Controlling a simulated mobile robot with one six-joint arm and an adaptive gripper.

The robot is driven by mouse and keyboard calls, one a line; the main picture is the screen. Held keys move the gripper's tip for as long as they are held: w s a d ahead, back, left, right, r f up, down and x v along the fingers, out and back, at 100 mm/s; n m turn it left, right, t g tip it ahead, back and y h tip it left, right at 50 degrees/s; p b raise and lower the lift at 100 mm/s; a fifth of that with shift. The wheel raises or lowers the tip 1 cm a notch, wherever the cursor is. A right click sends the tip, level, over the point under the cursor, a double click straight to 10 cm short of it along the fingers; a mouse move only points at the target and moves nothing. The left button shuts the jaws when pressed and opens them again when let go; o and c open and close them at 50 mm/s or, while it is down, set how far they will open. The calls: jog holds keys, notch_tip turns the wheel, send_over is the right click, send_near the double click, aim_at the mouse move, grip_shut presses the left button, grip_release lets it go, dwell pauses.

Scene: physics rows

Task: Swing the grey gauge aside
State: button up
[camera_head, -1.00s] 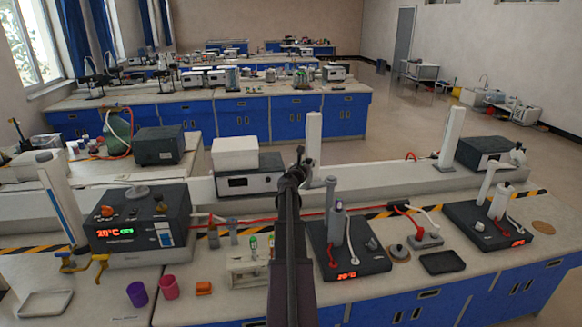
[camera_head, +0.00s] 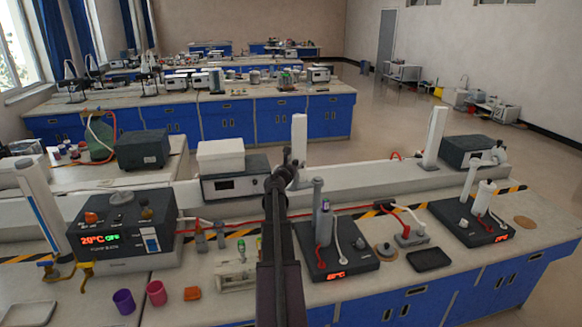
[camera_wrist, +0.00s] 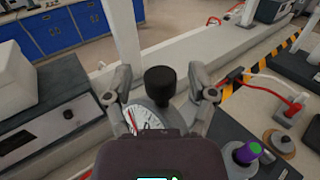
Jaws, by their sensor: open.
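The grey gauge shows in the wrist view as a round grey body with a white dial (camera_wrist: 146,121) and a red needle, its lower part hidden by my wrist. A black knob (camera_wrist: 160,83) stands just beyond the dial; I cannot tell whether it belongs to the gauge. My gripper (camera_wrist: 160,95) is open, with one finger left and one right of the knob and dial. No contact can be made out. In the head view my gripper (camera_head: 288,170) is small and dark at the end of my arm, and the gauge cannot be made out there.
A white post (camera_head: 299,138) rises just beyond my gripper. A white-topped instrument (camera_head: 234,184) stands to the left, and a dark hotplate (camera_head: 340,262) with a clamp stand to the right. A purple cup (camera_head: 124,301) and a pink cup (camera_head: 156,293) are at front left.

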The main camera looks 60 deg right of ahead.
jog(key=shift+a, duration=0.1)
jog(key=s+a, duration=0.1)
jog(key=a, duration=1.1)
jog(key=shift+s+d, duration=0.1)
dwell(0.5)
